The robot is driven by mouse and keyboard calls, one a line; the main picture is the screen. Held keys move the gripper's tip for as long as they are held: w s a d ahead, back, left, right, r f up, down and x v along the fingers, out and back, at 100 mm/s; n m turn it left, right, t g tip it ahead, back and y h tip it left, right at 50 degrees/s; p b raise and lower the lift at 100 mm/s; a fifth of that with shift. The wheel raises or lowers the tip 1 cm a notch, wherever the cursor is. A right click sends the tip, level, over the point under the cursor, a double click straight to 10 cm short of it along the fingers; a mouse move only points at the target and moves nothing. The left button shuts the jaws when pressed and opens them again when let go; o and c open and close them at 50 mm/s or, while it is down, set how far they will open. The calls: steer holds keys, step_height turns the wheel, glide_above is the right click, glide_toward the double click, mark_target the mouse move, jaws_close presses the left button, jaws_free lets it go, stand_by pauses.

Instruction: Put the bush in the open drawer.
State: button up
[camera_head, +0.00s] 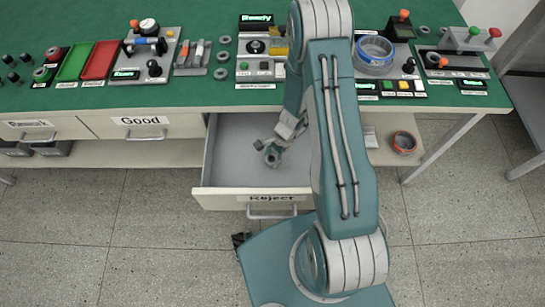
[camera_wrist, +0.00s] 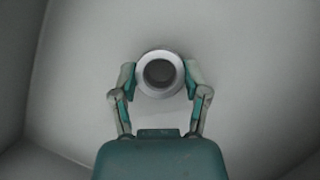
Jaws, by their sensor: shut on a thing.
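The bush is a grey metal ring, seen end-on in the wrist view (camera_wrist: 160,60) between the two fingers. My gripper (camera_wrist: 160,78) is shut on it, with one finger on each side. In the head view my gripper (camera_head: 272,156) is inside the outline of the open drawer (camera_head: 225,172), labelled Reject. I cannot tell whether the bush touches the floor.
A shut drawer labelled Good (camera_head: 140,121) lies to the left. The green table (camera_head: 200,95) above carries several fixtures, trays and grey rings. An orange-rimmed round container (camera_head: 404,142) sits on the lower shelf at right. My arm hides part of the drawer's right side.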

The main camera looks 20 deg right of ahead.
steer(key=shift+a+f, duration=0.25)
steer(key=o, duration=1.3)
steer(key=shift+d+f, duration=0.1)
steer(key=shift+d, duration=0.1)
steer(key=shift+a, duration=0.1)
